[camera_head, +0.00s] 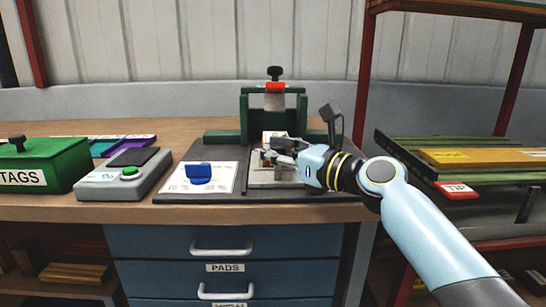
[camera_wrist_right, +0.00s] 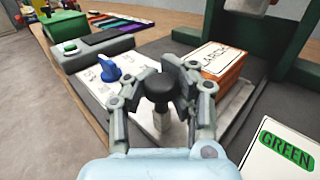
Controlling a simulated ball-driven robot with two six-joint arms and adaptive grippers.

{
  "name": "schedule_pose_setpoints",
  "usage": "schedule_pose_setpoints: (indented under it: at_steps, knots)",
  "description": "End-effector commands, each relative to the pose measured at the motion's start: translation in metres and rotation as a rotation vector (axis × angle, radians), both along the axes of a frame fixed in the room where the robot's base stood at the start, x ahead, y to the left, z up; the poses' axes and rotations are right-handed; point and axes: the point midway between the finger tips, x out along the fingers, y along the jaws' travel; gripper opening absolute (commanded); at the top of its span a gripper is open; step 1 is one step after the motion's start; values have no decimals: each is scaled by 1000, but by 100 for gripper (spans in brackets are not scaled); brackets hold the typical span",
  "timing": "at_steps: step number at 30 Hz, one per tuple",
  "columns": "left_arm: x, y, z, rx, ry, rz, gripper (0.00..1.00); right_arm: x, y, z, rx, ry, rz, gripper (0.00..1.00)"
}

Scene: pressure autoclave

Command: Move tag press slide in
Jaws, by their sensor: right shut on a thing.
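The tag press (camera_head: 244,113) is a green frame at the back of the bench, with a red block and black knob on top. The press slide (camera_head: 262,177) is a pale flat plate in front of it. It also shows in the right wrist view (camera_wrist_right: 233,104). The slide carries an orange-brown block (camera_wrist_right: 222,84) with a white lettered top, close to the press opening. My right gripper (camera_head: 274,153) is shut on the slide's upright black knob (camera_wrist_right: 160,88). The gripper partly hides the slide and block in the head view. My left gripper is not in view.
A blue knob (camera_head: 198,172) on a white dial plate stands left of the slide. Further left are a grey box with a green button (camera_head: 129,171) and a green TAGS box (camera_head: 45,168). A GREEN card (camera_wrist_right: 284,150) lies right of the slide. A rack (camera_head: 455,157) stands at right.

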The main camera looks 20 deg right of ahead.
Motion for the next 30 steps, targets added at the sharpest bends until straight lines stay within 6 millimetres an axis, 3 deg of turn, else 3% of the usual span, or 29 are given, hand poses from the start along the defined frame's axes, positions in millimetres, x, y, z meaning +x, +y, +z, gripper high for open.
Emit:
schedule_pose_setpoints:
  at_steps: [3,6,18,19,27,30]
  knots:
    - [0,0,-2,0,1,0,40,31,-13,-1,-9,-3,-11,0]
    - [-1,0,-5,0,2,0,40,47,-18,-2,-9,-3,-12,0]
    - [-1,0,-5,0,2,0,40,55,-21,-2,-9,-2,-12,0]
    - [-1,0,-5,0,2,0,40,55,-21,-2,-9,-2,-12,13]
    - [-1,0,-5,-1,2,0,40,55,-19,-1,-6,-1,-8,48]
    - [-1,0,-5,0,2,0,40,55,-18,-1,-5,-2,-7,51]
